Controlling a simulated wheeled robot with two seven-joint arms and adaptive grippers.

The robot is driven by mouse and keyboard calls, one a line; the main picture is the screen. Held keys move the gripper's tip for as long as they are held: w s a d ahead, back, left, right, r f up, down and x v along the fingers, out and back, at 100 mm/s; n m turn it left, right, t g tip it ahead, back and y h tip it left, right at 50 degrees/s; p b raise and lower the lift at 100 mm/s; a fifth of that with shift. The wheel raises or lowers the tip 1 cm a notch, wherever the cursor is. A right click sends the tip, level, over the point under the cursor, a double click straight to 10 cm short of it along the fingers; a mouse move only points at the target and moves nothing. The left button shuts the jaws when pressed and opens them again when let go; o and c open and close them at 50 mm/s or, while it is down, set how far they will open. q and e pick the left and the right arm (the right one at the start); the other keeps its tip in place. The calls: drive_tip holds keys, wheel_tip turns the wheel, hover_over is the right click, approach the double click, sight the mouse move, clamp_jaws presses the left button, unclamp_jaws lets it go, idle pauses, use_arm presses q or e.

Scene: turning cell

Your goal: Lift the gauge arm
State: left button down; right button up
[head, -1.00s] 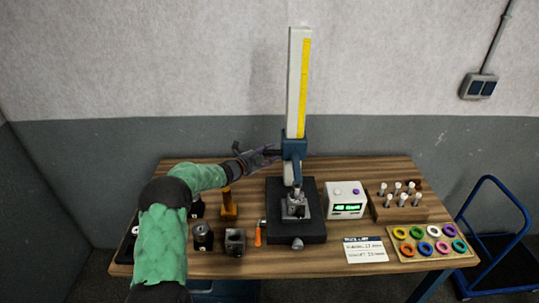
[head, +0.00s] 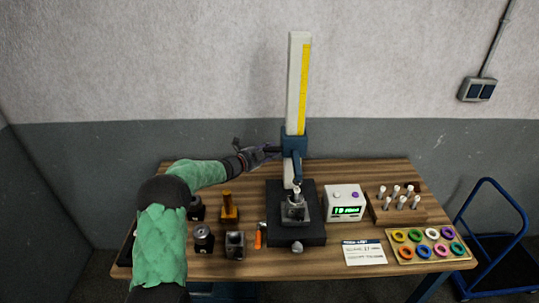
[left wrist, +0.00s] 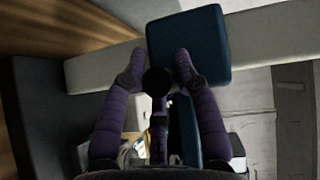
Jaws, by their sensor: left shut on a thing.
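The gauge arm is a blue carriage (head: 294,143) on a tall white column (head: 298,85) with a yellow scale, with a slim probe part hanging in front. The column stands on a black base (head: 312,235). A grey metal block (head: 295,210) sits on the base under the probe. My left gripper (head: 268,152) is at the carriage's left side. In the left wrist view its purple fingers (left wrist: 157,88) are closed around a round black knob (left wrist: 157,81), in front of the blue carriage (left wrist: 190,45). My right gripper is out of view.
A white display box (head: 345,202) with a lit green screen stands right of the base. Behind the ring tray (head: 430,244) is a wooden rack (head: 397,209) of pegs. A card (head: 364,253), an orange-handled tool (head: 258,240) and several metal parts (head: 203,238) lie around the base.

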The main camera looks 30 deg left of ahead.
use_arm(q)
wheel_tip(320, 180, up, 33)
drive_tip(key=p, duration=2)
drive_tip(key=shift+r, duration=0.2)
drive_tip(key=c, duration=1.2)
unclamp_jaws()
drive_tip(key=shift+w+a, duration=0.1)
drive_tip(key=shift+a, duration=0.05)
drive_tip(key=v, duration=1.2)
drive_tip(key=shift+f, duration=0.3)
